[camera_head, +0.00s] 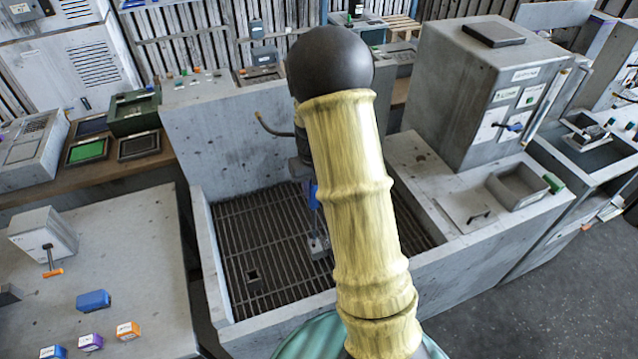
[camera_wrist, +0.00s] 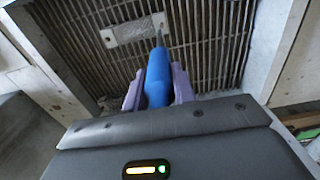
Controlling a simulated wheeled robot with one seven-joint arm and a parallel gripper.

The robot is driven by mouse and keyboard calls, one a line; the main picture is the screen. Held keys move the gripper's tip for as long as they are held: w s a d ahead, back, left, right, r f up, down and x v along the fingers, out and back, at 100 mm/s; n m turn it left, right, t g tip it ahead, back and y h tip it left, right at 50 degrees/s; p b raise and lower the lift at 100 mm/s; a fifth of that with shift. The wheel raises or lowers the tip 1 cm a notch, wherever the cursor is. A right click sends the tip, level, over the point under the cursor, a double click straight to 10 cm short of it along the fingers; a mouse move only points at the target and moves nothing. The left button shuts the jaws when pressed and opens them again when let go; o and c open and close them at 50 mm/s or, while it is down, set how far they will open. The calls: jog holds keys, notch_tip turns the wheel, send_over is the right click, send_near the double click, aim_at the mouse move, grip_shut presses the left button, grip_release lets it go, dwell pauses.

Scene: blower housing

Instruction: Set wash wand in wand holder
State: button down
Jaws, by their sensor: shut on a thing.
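The wash wand (camera_wrist: 158,78) has a thick blue handle, with a thin grey part beyond it. My gripper (camera_wrist: 152,92) is shut around the blue handle with its purple fingers on either side. In the head view the blue of the wand (camera_head: 313,196) shows beside my pale arm, over the grated basin, pointing down. A small light grey plate with a mark (camera_wrist: 133,30) lies by the wand's far end. It also shows in the head view (camera_head: 319,246). I cannot tell whether it is the wand holder, nor whether the wand touches it. My arm hides part of the basin.
The basin's grate (camera_head: 250,235) has a small square opening and is walled by a grey rim (camera_head: 204,255). A grey cabinet (camera_head: 475,90) stands right. A table (camera_head: 130,270) with small boxes stands left.

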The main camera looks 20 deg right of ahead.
jog(key=s+a+p, duration=0.1)
jog(key=s+a, duration=0.1)
jog(key=a, duration=0.8)
jog(key=s+a+p, duration=0.1)
jog(key=s+a, duration=0.1)
jog(key=a, duration=0.9)
jog(key=shift+s+a+p, duration=0.3)
jog(key=shift+p, duration=0.05)
dwell(1.1)
jog(key=shift+f, duration=0.1)
dwell(0.4)
jog(key=shift+f+b, duration=0.95)
jog(key=shift+f, duration=0.25)
jog(key=shift+f+b, duration=0.8)
jog(key=shift+f, duration=0.45)
jog(key=shift+f+b, duration=0.65)
jog(key=shift+f, duration=0.3)
jog(key=shift+f+b, duration=0.3)
jog(key=shift+f, duration=0.15)
